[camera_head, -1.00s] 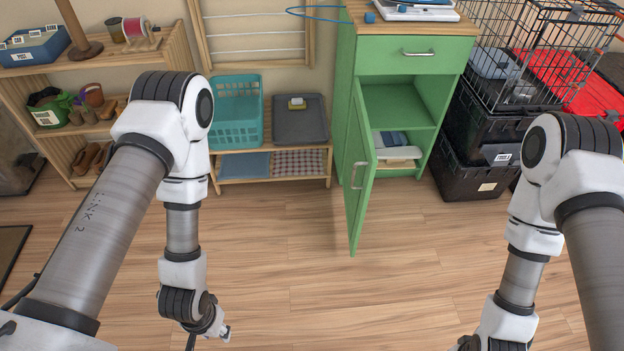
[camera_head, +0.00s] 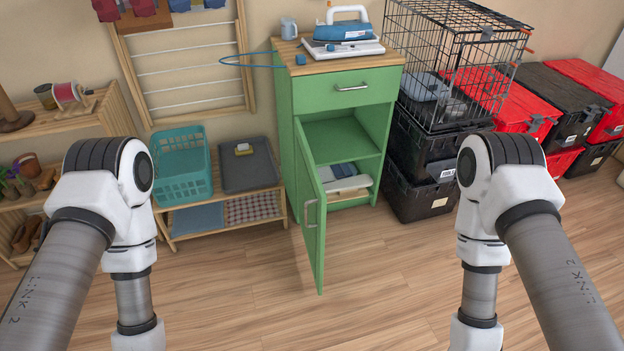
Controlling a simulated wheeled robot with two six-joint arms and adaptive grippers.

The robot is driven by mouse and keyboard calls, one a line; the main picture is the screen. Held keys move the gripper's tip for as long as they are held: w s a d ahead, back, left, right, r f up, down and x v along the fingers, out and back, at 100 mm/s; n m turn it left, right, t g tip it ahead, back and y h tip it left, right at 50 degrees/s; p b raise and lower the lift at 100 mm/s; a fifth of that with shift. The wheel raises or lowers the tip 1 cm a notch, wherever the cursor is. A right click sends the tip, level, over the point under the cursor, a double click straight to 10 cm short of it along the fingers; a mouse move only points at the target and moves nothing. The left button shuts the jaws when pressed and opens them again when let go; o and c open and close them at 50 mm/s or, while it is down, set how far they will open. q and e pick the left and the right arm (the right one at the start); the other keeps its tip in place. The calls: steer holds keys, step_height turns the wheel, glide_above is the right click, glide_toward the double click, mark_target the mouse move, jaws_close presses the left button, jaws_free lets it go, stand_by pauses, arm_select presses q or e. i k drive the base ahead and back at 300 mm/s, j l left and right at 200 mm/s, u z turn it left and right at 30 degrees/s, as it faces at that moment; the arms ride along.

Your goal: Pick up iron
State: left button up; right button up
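A blue and white iron (camera_head: 340,27) with a white handle rests on a white base (camera_head: 343,48) on the wooden top of a green cabinet (camera_head: 349,94). A blue cord loops out to the left of it over the cabinet's edge. The cabinet's door stands open toward me. Both my arms reach forward and down, left and right of the picture, well short of the cabinet. Both grippers are below the bottom edge, out of view.
The open cabinet door (camera_head: 310,220) juts into the floor space. A low wooden bench with a teal basket (camera_head: 183,170) stands left of it. A wire cage (camera_head: 455,60) on black totes (camera_head: 420,195) stands at right. The wooden floor (camera_head: 330,315) in front is clear.

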mark_target(361, 29)
steer(key=i+l+z, duration=0.6)
steer(key=i+z, duration=0.3)
steer(key=i+l+z, duration=0.1)
steer(key=i+z, duration=0.3)
steer(key=k, duration=0.05)
